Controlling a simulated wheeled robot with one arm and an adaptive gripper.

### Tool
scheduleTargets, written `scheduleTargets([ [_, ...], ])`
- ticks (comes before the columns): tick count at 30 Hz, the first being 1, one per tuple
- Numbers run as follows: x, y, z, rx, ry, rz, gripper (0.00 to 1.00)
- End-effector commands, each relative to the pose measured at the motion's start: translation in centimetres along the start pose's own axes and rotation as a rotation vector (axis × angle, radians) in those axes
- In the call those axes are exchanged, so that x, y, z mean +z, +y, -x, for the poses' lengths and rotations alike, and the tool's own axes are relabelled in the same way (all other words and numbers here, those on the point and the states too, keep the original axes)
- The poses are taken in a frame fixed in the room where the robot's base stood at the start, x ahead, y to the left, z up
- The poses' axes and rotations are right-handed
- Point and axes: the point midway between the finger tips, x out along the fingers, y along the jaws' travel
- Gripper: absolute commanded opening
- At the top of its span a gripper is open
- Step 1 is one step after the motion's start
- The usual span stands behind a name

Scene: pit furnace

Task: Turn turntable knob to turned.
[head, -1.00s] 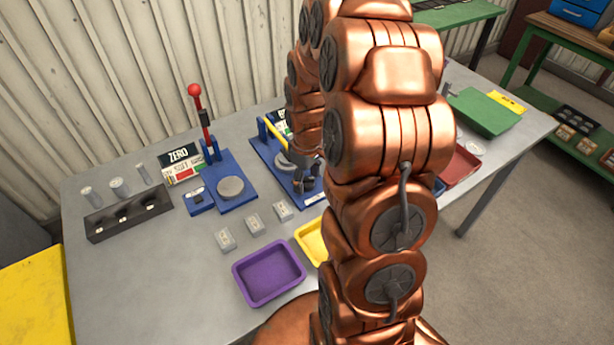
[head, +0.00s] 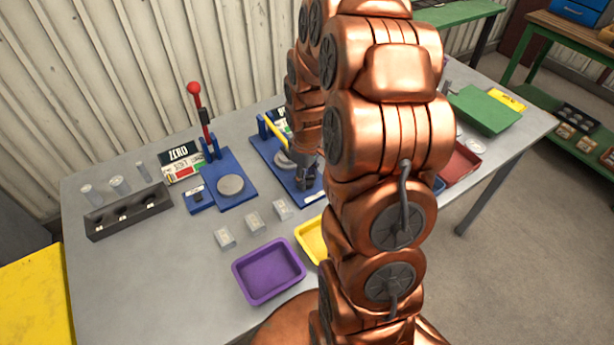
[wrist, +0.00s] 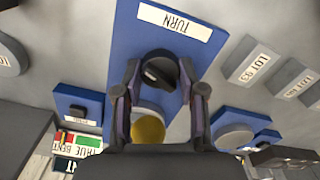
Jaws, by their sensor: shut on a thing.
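The turntable knob (wrist: 158,76) is a round dark knob with a raised grip. It sits on a blue plate (wrist: 200,45) with a white label reading TURN (wrist: 175,22). In the wrist view my gripper (wrist: 159,68) has one finger on each side of the knob and is shut on it. A yellow round thing (wrist: 148,127) shows between the fingers, nearer the palm. In the head view my gripper (head: 307,182) is low over the blue plate, right of the red-handled press, and hides the knob.
A red-handled lever (head: 203,115) stands on another blue base to the left. Small grey blocks (head: 253,222), a purple tray (head: 268,271) and a yellow tray (head: 308,236) lie in front. A dark rack (head: 128,212) is at the left. The table's front left is clear.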

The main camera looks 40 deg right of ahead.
Motion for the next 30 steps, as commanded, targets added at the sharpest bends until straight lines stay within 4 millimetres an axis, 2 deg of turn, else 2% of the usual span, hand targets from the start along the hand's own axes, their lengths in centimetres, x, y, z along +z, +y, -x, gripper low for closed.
scheduleTargets([
  [9,0.07,-0.02,-0.13,0.001,-0.001,-0.118,0.05],
  [18,0.06,-0.03,0.01,-0.001,-0.001,-0.125,0.05],
  [19,0.06,-0.04,0.01,-0.001,-0.001,-0.125,0.43],
  [25,0.04,-0.02,0.01,0.0,-0.001,-0.124,0.64],
  [30,0.03,-0.01,0.0,0.0,-0.001,-0.124,0.65],
])
